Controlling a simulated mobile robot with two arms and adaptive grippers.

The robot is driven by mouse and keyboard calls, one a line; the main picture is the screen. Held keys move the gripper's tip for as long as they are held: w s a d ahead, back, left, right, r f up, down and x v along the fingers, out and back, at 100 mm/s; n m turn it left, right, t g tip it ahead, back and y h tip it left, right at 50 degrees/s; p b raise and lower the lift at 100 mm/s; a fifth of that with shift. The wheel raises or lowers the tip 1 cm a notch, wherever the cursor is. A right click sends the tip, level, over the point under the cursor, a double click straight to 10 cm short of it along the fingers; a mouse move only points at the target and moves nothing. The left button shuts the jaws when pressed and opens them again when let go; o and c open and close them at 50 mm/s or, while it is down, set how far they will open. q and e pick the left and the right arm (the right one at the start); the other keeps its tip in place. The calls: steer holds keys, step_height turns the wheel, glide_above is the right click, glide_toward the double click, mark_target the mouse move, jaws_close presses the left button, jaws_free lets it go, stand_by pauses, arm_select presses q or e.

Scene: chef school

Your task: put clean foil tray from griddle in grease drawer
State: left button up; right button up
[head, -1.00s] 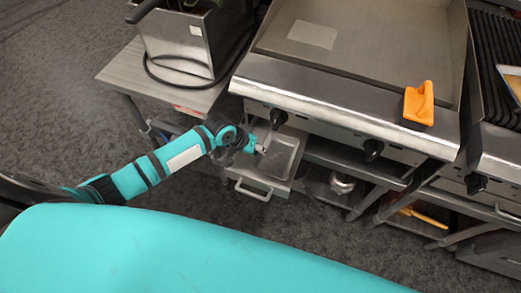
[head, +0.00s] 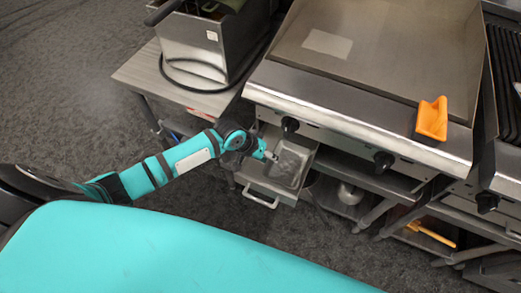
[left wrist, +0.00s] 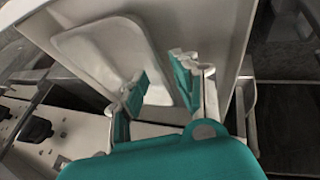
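The foil tray (head: 292,164) is a shallow silvery tray with rounded corners. It lies inside the pulled-out grease drawer (head: 268,190) below the griddle (head: 385,50). In the left wrist view the tray (left wrist: 95,50) lies inside the pale drawer (left wrist: 215,25). My left gripper (head: 268,154) is at the left side of the tray, over the drawer. In the left wrist view its teal fingers (left wrist: 160,88) are spread apart near the tray's edge, with nothing clearly held between them. Contact with the tray cannot be told. My right gripper is in neither view.
An orange holder (head: 432,118) sits on the griddle's front ledge. A fryer (head: 195,45) stands on a metal side table (head: 140,75) at the left. A metal pot (head: 350,193) is on the shelf right of the drawer. The floor in front is free.

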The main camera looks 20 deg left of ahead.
arm_select(q)
steer(key=p+v, duration=0.1)
steer(key=v, duration=0.9)
steer(key=shift+s+r, duration=0.15)
steer(key=shift+r, duration=0.15)
